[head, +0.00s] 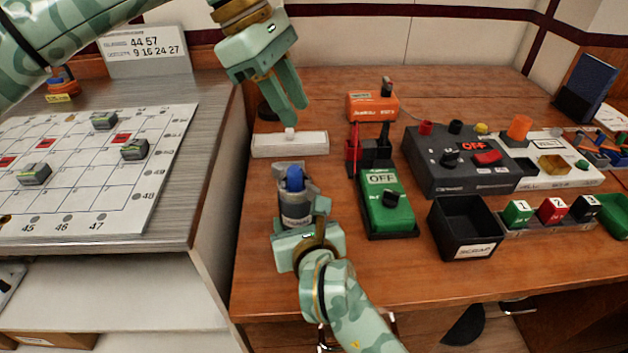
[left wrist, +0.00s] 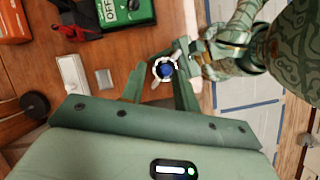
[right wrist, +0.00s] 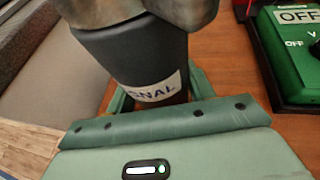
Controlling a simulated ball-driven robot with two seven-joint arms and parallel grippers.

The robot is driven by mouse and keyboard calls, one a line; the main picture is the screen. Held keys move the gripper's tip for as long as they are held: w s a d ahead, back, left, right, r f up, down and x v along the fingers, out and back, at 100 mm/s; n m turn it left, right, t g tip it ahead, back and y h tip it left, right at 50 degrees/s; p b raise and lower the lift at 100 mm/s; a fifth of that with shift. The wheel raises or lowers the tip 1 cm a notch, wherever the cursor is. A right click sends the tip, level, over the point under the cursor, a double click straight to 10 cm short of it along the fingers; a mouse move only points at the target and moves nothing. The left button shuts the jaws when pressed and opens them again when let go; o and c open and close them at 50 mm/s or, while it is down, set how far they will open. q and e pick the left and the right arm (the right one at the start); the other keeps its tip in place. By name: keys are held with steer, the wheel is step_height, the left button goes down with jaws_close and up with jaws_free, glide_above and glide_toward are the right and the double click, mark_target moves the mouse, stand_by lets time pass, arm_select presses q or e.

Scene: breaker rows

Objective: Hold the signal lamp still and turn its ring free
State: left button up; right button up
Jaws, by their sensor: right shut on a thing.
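The signal lamp (head: 296,212) stands upright on the wooden bench, with a dark body and a pale label. Its blue lens (head: 295,178) is on top, inside a grey metal ring (head: 283,183). The left wrist view shows the notched ring around the blue lens (left wrist: 166,70) from above. My right gripper (head: 298,222) is shut on the lamp body; the right wrist view shows the body (right wrist: 135,65) close up, its label partly hidden. My left gripper (head: 290,120) is open and empty, above and behind the lamp, its fingers pointing down near a white tray (head: 290,146).
A green OFF switch box (head: 387,205) stands just right of the lamp. Behind it are a black-and-red holder (head: 368,155) and an orange box (head: 372,108). A black scrap bin (head: 465,228) and a dark panel (head: 455,165) are further right. Bare wood lies around the lamp.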

mark_target(313, 187)
arm_select(q)
steer(key=s+d+m+t+y, duration=0.1)
steer(key=s+d+m+y, duration=0.2)
steer(key=s+m+y, duration=0.2)
steer(key=f, duration=1.1)
steer(key=shift+w+a+f, duration=0.1)
steer(key=shift+w+f, duration=0.1)
steer(key=shift+f, duration=0.05)
jaws_close()
